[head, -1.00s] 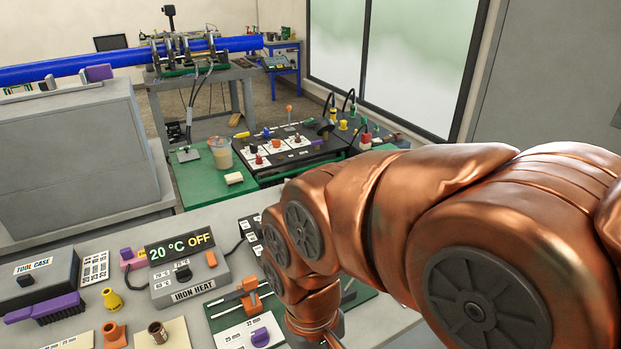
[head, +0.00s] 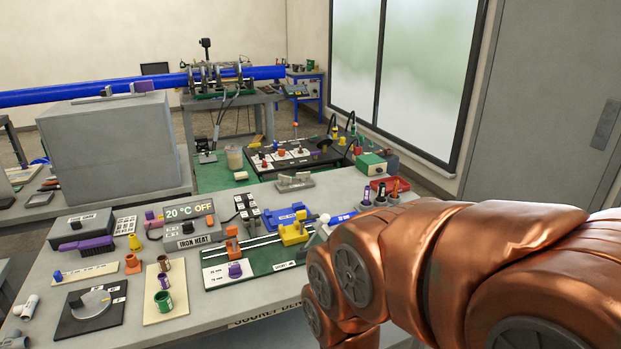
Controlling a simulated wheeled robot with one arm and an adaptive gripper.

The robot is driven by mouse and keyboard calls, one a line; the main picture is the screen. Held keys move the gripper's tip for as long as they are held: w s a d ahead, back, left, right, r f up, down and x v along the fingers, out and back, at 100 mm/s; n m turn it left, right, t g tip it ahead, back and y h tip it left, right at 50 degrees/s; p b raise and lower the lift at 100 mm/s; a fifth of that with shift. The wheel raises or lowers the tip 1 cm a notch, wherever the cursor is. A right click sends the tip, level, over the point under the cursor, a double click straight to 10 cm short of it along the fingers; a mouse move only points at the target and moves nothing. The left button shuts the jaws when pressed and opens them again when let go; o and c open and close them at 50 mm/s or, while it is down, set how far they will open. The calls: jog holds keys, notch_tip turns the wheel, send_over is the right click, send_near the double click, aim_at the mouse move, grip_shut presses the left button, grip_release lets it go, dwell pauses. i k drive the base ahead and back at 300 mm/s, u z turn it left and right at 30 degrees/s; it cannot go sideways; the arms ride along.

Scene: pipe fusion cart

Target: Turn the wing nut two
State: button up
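I cannot pick out wing nut two for certain in the head view. A green jig board (head: 262,262) lies on the near grey bench. It carries an orange clamp (head: 232,243), a yellow clamp (head: 293,234) and a small purple knob (head: 235,270) on a white label plate. My copper arm crosses the right side of the view and bends down at the bench's right part. My gripper is not visible, and the arm hides part of the bench there.
The iron heat box (head: 190,224) reads 20 °C OFF. A tool case (head: 83,226), a dial plate (head: 91,306) and a beige board (head: 165,291) with small fittings stand at left. A black panel (head: 297,160) on a green table and a blue pipe (head: 90,92) are behind.

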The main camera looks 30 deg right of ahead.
aim_at(301, 176)
jog(key=z, duration=0.65)
jog(key=i, duration=0.85)
jog(key=k, duration=0.5)
jog(key=u, duration=0.35)
jog(key=i, duration=1)
jog(key=u, duration=0.35)
